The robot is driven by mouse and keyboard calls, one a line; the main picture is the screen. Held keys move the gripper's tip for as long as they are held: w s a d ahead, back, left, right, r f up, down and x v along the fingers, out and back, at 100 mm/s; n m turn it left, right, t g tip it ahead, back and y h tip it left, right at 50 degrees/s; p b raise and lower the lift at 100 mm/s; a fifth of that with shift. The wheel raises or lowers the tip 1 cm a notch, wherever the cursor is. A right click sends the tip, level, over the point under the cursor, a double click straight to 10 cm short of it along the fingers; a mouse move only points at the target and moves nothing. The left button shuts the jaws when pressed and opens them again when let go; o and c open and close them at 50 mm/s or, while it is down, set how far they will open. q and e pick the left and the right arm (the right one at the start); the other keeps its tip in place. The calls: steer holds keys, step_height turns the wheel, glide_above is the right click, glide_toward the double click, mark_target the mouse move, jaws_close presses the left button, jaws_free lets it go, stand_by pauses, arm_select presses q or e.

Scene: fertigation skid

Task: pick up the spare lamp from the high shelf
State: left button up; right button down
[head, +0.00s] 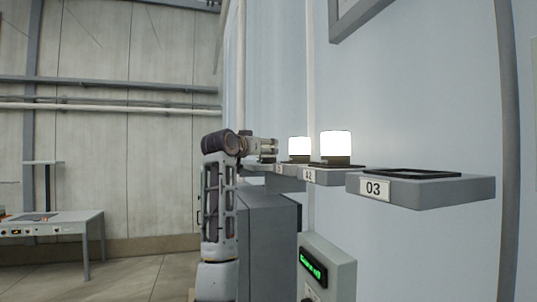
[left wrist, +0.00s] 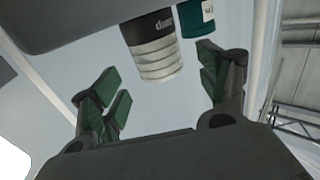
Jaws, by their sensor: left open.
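In the left wrist view a lamp-like cylinder (left wrist: 157,50) has a dark body with upside-down lettering that seems to read "lamp" and a pale ribbed part. It lies beyond the fingertips, between them and towards the top of the picture, not touching them. My left gripper (left wrist: 155,85) is open and empty, with green finger pads. In the head view my left gripper (head: 275,147) reaches right, at the far end of the row of wall shelves. I cannot make out the cylinder there. My right gripper is not in view.
A teal item (left wrist: 198,18) with a white label stands close beside the cylinder. Two glowing white lamps (head: 299,148) (head: 335,146) stand on the shelves nearer than the gripper. Shelf 03 (head: 450,193) bears only a dark frame. A grey cabinet (head: 268,240) stands below.

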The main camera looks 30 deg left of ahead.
mark_target(265, 146)
arm_select(q)
steer(key=shift+w+r+p, duration=0.25)
steer(key=shift+w+p, duration=0.1)
steer(key=shift+w, duration=0.3)
steer(key=shift+w+a+f+p, duration=0.15)
steer(key=shift+w+p, duration=0.3)
steer(key=shift+w, duration=0.7)
steer(key=shift+c, duration=0.2)
steer(key=c, duration=1.2)
